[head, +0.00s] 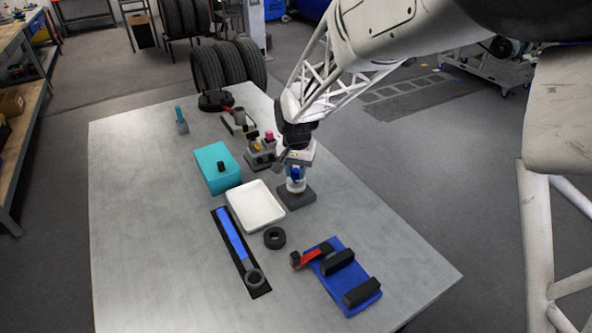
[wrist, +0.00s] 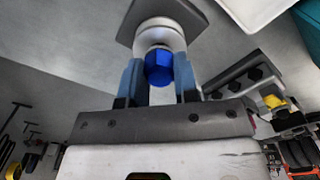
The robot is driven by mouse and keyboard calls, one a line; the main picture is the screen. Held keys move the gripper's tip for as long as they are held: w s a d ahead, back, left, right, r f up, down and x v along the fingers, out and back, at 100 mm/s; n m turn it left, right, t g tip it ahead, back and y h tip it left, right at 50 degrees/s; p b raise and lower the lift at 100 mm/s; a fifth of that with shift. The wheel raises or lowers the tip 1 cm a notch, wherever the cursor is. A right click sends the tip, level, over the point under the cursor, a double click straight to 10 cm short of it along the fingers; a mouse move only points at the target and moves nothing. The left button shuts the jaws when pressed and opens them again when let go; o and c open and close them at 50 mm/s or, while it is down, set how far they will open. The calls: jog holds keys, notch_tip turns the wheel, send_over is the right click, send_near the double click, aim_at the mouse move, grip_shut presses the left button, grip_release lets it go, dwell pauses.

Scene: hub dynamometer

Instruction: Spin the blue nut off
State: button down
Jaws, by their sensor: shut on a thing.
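The blue nut (head: 296,173) sits on a white hub (head: 295,186), which stands upright on a dark square base (head: 296,199) on the table. In the wrist view the nut (wrist: 158,67) is a faceted blue piece against the pale round hub (wrist: 160,34). My gripper (wrist: 158,76) has one blue-grey finger on each side of the nut and is shut on it. In the head view my gripper (head: 297,168) is above the hub, and my wrist partly hides the nut and fingers.
Left of the hub are a white tray (head: 238,213) and a teal box (head: 217,180). A stand with yellow and pink tops (head: 262,158) is close behind.

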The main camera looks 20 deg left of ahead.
jog(key=n, duration=0.4)
jog(key=shift+r+n, duration=0.1)
jog(key=shift+n, duration=0.2)
jog(key=shift+a+n, duration=0.1)
jog(key=shift+n, duration=2.1)
jog(key=c, duration=1)
grip_release()
